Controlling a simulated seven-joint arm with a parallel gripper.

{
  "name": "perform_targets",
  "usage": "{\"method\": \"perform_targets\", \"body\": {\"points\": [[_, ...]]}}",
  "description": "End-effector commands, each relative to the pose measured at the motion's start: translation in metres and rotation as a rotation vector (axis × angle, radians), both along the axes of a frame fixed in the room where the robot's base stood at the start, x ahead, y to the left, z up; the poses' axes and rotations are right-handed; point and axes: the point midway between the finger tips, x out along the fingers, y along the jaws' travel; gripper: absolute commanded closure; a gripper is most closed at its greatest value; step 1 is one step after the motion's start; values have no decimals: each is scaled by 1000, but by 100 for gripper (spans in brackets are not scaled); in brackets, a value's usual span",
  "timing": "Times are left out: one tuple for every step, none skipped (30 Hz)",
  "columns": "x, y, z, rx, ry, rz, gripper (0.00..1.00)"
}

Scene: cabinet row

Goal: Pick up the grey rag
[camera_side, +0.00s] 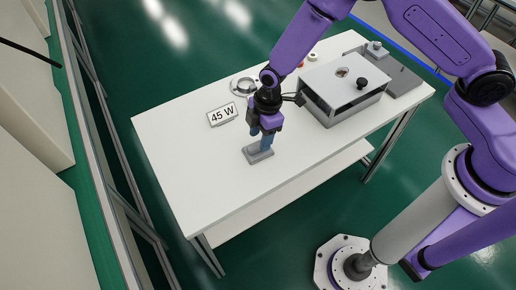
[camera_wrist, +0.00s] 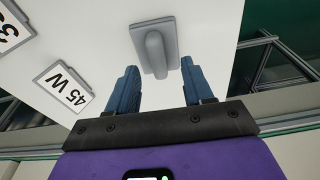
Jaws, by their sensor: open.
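A grey flat rectangular piece with a raised rounded ridge on top (camera_side: 258,155) lies on the white table. It is the only thing near my gripper that could be the grey rag, though it looks stiff rather than like cloth. It also shows in the wrist view (camera_wrist: 153,45), at top centre. My gripper (camera_side: 262,143) points down just above it, with its two blue fingers apart. In the wrist view my gripper (camera_wrist: 158,70) is open, with one finger on each side of the ridge's near end. Nothing is held. Whether the fingertips touch the piece cannot be told.
A "45 W" sign (camera_side: 223,115) lies left of my gripper. The white table's (camera_side: 185,185) front left part is clear. Part of another sign (camera_wrist: 12,32) shows in the wrist view.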

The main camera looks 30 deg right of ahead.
Motion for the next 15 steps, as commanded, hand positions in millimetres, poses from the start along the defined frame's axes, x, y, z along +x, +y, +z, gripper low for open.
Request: {"method": "perform_targets", "body": {"points": [[1,0,-8,-2,1,-1,49],[2,0,-12,-1,1,0,49],[3,0,-17,-2,1,1,49],[3,1,-20,-1,1,1,49],[3,2,-24,-1,1,1,49],[2,2,-27,-2,2,1,49],[3,3,-30,-1,1,1,49],[3,3,-31,-1,1,0,49],[3,3,-33,0,0,0,49],[3,3,-34,0,0,0,49],[3,4,-35,0,0,0,49],[3,4,-35,0,-1,0,49],[3,4,-35,0,-1,1,49],[3,4,-35,0,-1,1,49],[3,4,-35,0,-1,1,49]]}}
